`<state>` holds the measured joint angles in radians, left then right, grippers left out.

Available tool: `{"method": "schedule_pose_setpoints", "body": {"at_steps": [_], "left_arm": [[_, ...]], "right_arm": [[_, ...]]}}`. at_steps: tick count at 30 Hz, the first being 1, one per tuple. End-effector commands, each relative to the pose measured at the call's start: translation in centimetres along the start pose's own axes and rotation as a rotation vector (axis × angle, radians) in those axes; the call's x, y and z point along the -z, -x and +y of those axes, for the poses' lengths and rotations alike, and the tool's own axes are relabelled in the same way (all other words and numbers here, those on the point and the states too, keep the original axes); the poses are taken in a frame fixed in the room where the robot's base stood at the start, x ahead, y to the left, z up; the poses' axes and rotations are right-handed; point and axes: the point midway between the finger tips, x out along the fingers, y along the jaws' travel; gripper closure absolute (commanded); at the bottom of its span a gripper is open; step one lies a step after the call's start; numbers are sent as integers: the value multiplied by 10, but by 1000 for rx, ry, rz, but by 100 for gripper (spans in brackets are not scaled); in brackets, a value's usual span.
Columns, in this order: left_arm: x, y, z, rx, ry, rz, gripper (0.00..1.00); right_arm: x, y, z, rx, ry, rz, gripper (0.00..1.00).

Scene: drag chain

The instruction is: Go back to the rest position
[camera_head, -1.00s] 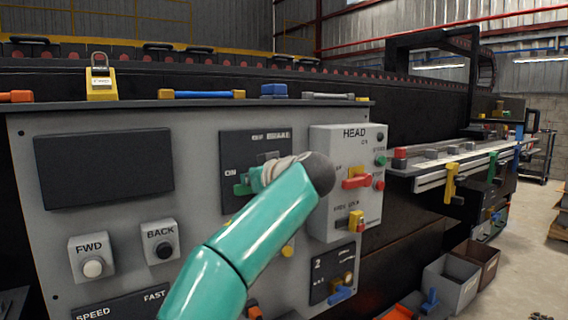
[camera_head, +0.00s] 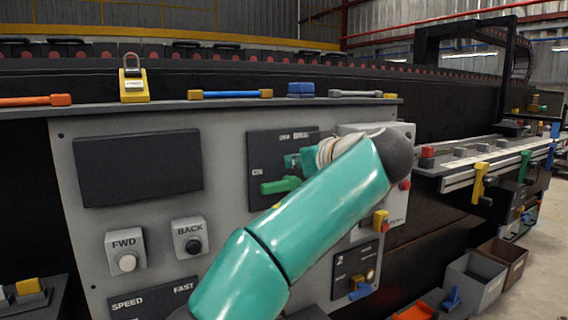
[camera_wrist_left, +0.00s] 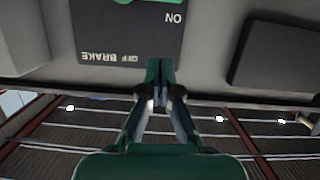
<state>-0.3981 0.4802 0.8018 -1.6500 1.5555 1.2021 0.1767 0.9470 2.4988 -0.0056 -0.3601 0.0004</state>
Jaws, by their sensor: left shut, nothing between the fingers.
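My left arm (camera_head: 315,215) is teal and reaches up across the grey control panel (camera_head: 225,215). Its dark wrist joint covers most of the HEAD box (camera_head: 402,203). My left gripper (camera_head: 293,161) shows small and partly hidden behind the arm, in front of the black BRAKE plate (camera_head: 263,150). The green brake handle (camera_head: 281,186) is just below it and looks apart from it. In the left wrist view the gripper (camera_wrist_left: 159,66) is shut and empty, its tips together over the BRAKE plate (camera_wrist_left: 110,40), which appears upside down. My right gripper is not in view.
The FWD (camera_head: 126,251) and BACK (camera_head: 189,238) button boxes protrude at left. A rail table (camera_head: 480,165) and grey bin (camera_head: 472,285) stand at right.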

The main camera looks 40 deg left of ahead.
Motion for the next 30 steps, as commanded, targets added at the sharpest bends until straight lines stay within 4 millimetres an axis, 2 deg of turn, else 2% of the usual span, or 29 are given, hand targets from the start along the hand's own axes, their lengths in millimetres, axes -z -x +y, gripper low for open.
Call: {"method": "schedule_pose_setpoints", "body": {"at_steps": [3, 6, 22, 26, 29, 30], "left_arm": [[1, 12, 0, -1, -1, 1, 100], [1, 15, -1, 2, 0, 1, 100], [1, 15, -1, 4, 0, 1, 100], [-5, 0, -5, 38, -12, -2, 100], [-28, -29, -2, 102, -68, -8, 100], [-45, -41, 2, 124, -116, -13, 100]], "right_arm": [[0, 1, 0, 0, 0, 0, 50], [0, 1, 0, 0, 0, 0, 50], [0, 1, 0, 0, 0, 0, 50], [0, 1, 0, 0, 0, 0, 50], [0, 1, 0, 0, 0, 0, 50], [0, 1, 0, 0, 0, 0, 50]]}}
